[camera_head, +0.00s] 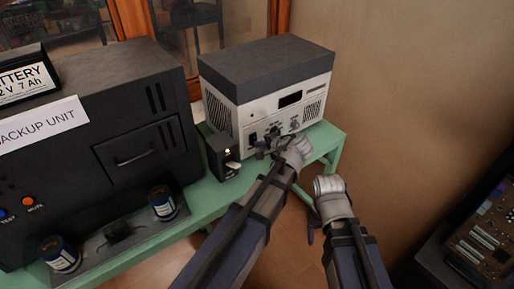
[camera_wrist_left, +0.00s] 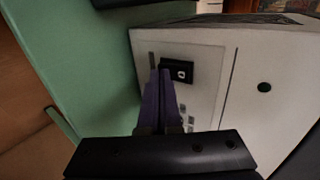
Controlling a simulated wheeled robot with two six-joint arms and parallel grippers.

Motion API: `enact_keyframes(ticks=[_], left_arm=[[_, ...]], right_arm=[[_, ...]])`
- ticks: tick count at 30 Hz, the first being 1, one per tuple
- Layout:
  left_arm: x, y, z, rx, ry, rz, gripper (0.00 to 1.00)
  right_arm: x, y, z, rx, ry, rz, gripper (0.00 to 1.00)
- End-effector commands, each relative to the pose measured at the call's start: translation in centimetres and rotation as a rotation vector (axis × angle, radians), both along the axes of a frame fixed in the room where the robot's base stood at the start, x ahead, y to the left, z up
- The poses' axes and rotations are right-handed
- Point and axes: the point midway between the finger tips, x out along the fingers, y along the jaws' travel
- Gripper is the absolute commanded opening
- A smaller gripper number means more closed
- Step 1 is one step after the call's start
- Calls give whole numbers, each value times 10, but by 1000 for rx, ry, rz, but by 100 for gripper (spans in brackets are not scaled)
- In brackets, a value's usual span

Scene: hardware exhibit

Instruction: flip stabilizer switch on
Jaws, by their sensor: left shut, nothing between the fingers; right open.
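The stabilizer (camera_head: 243,120) is a white box with a dark grey top on the green bench. Its front carries a dark display, vents, dark knobs and a small black switch at the lower left. In the left wrist view the black switch (camera_wrist_left: 181,72) with a white mark sits on the white panel. My left gripper (camera_head: 262,146) is shut and empty in front of the lower panel. Its purple fingertips (camera_wrist_left: 162,72) overlap the switch's left edge in the wrist view; I cannot tell whether they touch. My right gripper (camera_head: 311,230) is open and empty, lower right, away from the stabilizer.
A large black backup unit (camera_head: 90,120) fills the left. Two dark jars (camera_head: 162,203) stand before it. The green bench (camera_head: 207,206) ends at the right near a bare wall.

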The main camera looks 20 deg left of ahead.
Motion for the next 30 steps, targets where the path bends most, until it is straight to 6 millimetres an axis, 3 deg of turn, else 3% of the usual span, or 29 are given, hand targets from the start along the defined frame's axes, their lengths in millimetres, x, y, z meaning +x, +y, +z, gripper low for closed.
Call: enact_keyframes(ticks=[11, 16, 30], left_arm=[[2, -1, -2, 0, 0, -1, 0], [3, 1, -11, 35, -28, -1, 0], [4, 2, 3, 40, -31, 0, 0]], right_arm=[[0, 0, -2, 0, 0, 0, 60], [0, 0, -19, 0, 0, 0, 60], [0, 0, -6, 0, 0, 0, 60]])
